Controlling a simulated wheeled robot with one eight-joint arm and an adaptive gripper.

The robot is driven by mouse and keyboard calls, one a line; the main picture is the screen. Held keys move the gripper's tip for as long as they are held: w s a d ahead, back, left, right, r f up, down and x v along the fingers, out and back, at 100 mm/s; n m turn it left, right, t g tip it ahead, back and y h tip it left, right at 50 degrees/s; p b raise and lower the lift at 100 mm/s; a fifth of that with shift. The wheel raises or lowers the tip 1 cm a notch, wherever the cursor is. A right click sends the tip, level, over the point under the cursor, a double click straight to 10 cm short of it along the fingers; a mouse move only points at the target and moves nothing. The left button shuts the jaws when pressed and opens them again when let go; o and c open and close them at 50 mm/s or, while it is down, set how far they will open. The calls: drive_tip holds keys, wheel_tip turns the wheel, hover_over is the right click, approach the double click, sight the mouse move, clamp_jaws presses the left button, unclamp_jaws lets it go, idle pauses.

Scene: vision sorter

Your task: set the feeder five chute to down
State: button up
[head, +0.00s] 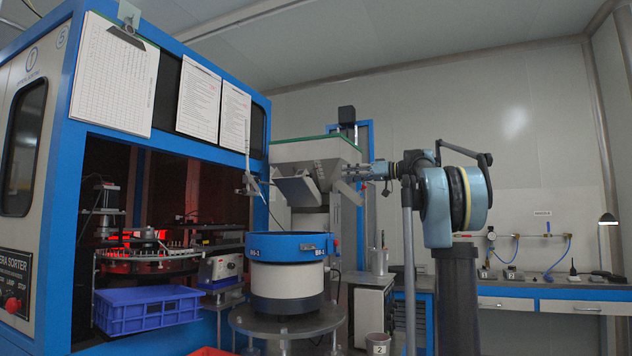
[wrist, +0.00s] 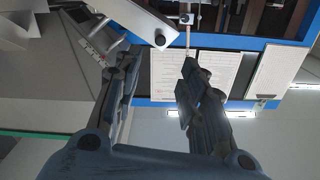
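The grey feeder hopper (head: 316,150) stands above the round bowl feeder (head: 287,270) in the middle of the head view. A grey chute plate (head: 297,190) sticks out tilted from under the hopper, above the bowl. My gripper (head: 354,172) is at the hopper's right side in the head view, its fingertips hard to make out there. In the wrist view my gripper (wrist: 155,85) is open, its two dark fingers well apart with nothing between them. A pale plate and a labelled part (wrist: 97,45) lie at upper left there; I cannot tell whether a finger touches them.
The blue sorter cabinet (head: 165,130) with hanging papers stands left, a "5" on its top corner. A thin rod (head: 248,150) hangs between cabinet and hopper. A blue crate (head: 148,309) sits inside the cabinet. A bench (head: 540,292) runs along the right wall.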

drive_tip(key=x, duration=1.5)
drive_tip(key=shift+a, duration=0.15)
drive_tip(key=shift+c, duration=0.4)
drive_tip(key=shift+f, duration=0.1)
clamp_jaws()
